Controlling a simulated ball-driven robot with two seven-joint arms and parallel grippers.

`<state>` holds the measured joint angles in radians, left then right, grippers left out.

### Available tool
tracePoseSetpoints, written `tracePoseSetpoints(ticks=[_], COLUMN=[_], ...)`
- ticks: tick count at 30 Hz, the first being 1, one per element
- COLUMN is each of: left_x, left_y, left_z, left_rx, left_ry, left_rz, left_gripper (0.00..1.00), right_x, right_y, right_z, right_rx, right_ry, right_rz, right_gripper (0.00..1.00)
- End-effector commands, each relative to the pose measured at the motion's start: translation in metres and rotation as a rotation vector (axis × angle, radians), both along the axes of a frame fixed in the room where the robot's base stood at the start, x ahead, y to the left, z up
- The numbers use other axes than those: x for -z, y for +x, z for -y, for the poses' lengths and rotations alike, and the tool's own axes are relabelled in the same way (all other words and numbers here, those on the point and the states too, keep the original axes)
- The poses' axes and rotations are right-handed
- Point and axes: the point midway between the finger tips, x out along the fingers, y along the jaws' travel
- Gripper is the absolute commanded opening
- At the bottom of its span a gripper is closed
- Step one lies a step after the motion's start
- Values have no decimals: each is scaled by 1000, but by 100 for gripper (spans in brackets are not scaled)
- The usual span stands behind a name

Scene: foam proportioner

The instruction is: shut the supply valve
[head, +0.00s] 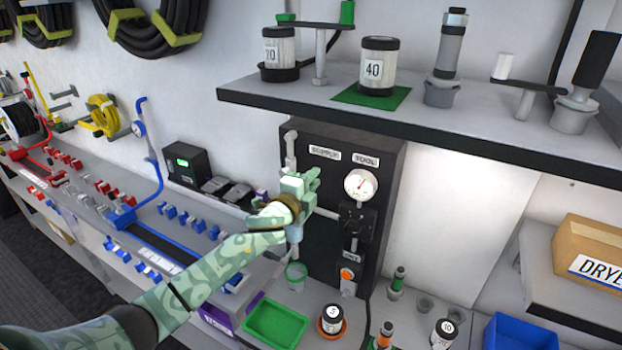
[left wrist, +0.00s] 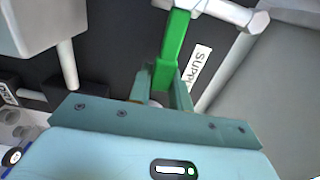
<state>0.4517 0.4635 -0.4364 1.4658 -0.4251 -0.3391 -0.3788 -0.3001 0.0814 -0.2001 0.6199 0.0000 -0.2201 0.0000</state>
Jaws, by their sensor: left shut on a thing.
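The supply valve's green lever (left wrist: 176,38) shows in the left wrist view, running up from between my fingertips to a pale pipe fitting (left wrist: 225,10). My left gripper (left wrist: 172,82) is shut on this lever. The SUPPLY label (left wrist: 197,75) is right beside it. In the head view my left gripper (head: 309,180) is at the left side of the dark panel (head: 385,160), below the SUPPLY label (head: 324,152), and hides most of the valve. The pale supply pipe (head: 291,150) rises above the gripper. My right gripper is not in view.
A round gauge (head: 360,184) and a black valve block (head: 357,217) sit right of my gripper. A shelf (head: 440,118) with canisters overhangs the panel. Below are a green tray (head: 275,332), a clear cup (head: 296,275) and small jars. A blue bin (head: 522,340) stands at lower right.

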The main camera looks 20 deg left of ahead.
Motion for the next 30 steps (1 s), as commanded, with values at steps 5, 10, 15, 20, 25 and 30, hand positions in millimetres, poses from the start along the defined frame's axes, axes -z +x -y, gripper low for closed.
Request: tracePoseSetpoints(ticks=[5,10,15,20,25,30], left_x=[4,5,5,6,5,4], left_y=[0,0,0,0,0,-1], left_z=[0,0,0,0,0,0], left_rx=[1,1,0,0,0,0], left_ry=[34,44,45,45,44,43], left_rz=[1,0,1,0,0,1], left_gripper=[0,0,0,31,42,42], right_x=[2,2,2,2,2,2], right_y=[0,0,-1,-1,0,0], right_z=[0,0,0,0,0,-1], right_rx=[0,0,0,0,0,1], right_ry=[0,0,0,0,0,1], right_rz=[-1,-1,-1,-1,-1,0], right_gripper=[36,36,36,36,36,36])
